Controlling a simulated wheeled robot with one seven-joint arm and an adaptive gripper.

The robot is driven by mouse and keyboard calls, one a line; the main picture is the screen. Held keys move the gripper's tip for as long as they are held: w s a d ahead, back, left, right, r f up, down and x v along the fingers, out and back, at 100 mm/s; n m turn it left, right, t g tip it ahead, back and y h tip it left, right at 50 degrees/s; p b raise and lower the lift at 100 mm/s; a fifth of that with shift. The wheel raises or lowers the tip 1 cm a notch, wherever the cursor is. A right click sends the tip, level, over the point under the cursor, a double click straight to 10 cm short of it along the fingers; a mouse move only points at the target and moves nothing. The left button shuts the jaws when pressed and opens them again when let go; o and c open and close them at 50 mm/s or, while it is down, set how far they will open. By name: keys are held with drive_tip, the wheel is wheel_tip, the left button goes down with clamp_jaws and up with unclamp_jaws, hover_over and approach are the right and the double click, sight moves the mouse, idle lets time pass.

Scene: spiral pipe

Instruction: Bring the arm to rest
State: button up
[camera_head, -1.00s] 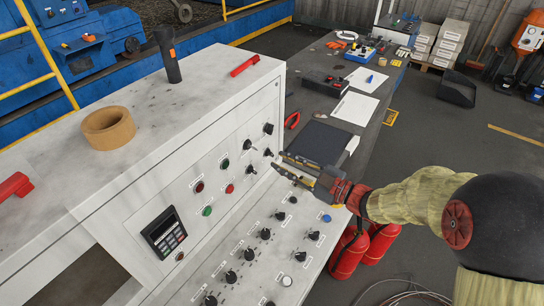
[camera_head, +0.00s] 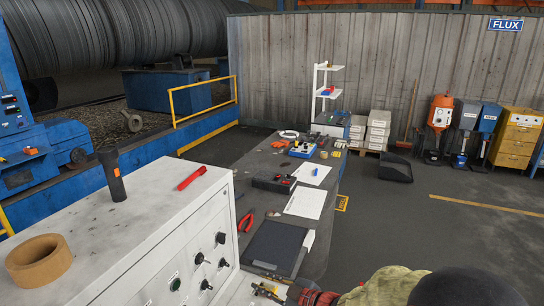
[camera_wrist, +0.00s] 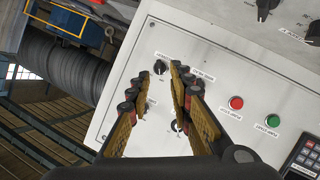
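My gripper (camera_head: 266,290) shows at the bottom edge of the head view, beside the right side of the white control cabinet (camera_head: 150,228). Most of my arm is cut off by the frame's bottom edge. In the wrist view my gripper (camera_wrist: 163,78) has its two fingers apart, with bare panel showing between them. It holds nothing that I can see. The fingers point at the panel's black knobs, and one knob (camera_wrist: 177,126) shows between them. Whether a fingertip touches the panel cannot be told.
A tape roll (camera_head: 39,261), a black flashlight (camera_head: 112,174) and a red-handled tool (camera_head: 192,178) are on the cabinet top. The workbench (camera_head: 262,205) behind carries papers, pliers (camera_head: 246,220) and a dark tablet-like panel (camera_head: 275,247). Open floor (camera_head: 440,235) lies to the right.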

drive_tip(key=w+d+f+m+h, duration=0.1)
drive_tip(key=d+f+m+h, duration=0.2)
drive_tip(key=d+h, duration=0.35)
drive_tip(key=s+d+r+m+g+h, duration=0.1)
drive_tip(key=s+d+m+h, duration=0.2)
drive_tip(key=d, duration=0.5)
drive_tip(key=s+d+r+m+g+h, duration=0.1)
drive_tip(key=s+d+m+h, duration=0.1)
drive_tip(key=s+d+m, duration=0.4)
drive_tip(key=s+d+r+m+g, duration=0.1)
drive_tip(key=s+r+g, duration=0.15)
drive_tip(key=s, duration=0.65)
drive_tip(key=s+d+r+m+g, duration=0.2)
drive_tip(key=s+r, duration=0.2)
drive_tip(key=s, duration=0.5)
drive_tip(key=s+a+r+t, duration=0.2)
drive_tip(key=s+r, duration=0.3)
drive_tip(key=r, duration=0.4)
drive_tip(key=shift+m+t+y, duration=0.35)
drive_tip(key=shift+m+t, duration=0.05)
drive_tip(key=shift+t, duration=0.05)
